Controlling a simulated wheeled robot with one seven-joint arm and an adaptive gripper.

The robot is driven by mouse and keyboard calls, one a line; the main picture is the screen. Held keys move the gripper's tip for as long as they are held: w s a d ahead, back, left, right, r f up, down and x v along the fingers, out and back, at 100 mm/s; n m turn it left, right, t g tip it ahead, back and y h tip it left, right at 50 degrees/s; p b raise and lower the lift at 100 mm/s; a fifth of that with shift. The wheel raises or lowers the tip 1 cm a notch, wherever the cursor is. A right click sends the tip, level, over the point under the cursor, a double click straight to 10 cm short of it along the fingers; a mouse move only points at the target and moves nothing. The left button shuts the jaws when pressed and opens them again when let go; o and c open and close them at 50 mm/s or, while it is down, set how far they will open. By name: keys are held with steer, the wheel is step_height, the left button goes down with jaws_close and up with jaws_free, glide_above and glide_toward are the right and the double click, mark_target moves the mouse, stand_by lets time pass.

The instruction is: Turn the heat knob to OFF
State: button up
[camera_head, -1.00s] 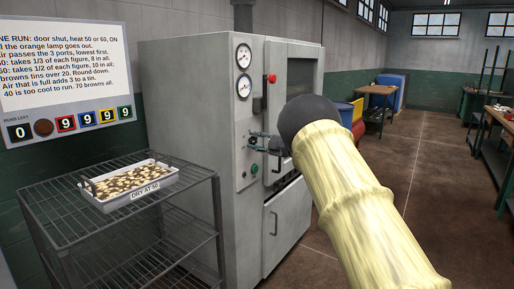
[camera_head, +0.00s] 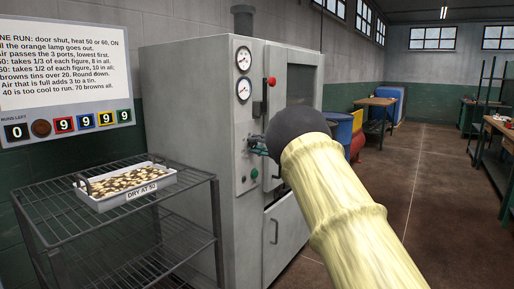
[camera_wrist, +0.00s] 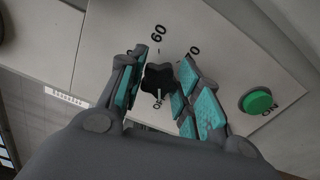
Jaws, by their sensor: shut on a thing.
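The heat knob (camera_wrist: 158,78) is black and lobed, on the grey oven's control panel. In the wrist view, 60 is printed above it and 70 to its upper right. A short white mark shows at its lower side, with partly hidden lettering there; I cannot read the setting for sure. My gripper (camera_wrist: 165,66) has its teal-padded fingers on both sides of the knob, shut on it. In the head view my gripper (camera_head: 258,144) is at the panel, and the knob is hidden there behind my gripper and arm.
A green ON button (camera_wrist: 258,102) sits right of the knob. The oven (camera_head: 187,95) carries two gauges and a red button (camera_head: 271,81). A wire rack (camera_head: 160,222) at left holds a tray (camera_head: 130,190) labelled DRY AT 50. A rules board (camera_head: 65,65) hangs behind.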

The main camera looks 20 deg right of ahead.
stand_by(0.3)
steer(key=o, duration=1)
steer(key=v, duration=1.2)
steer(key=shift+w+d, duration=0.1)
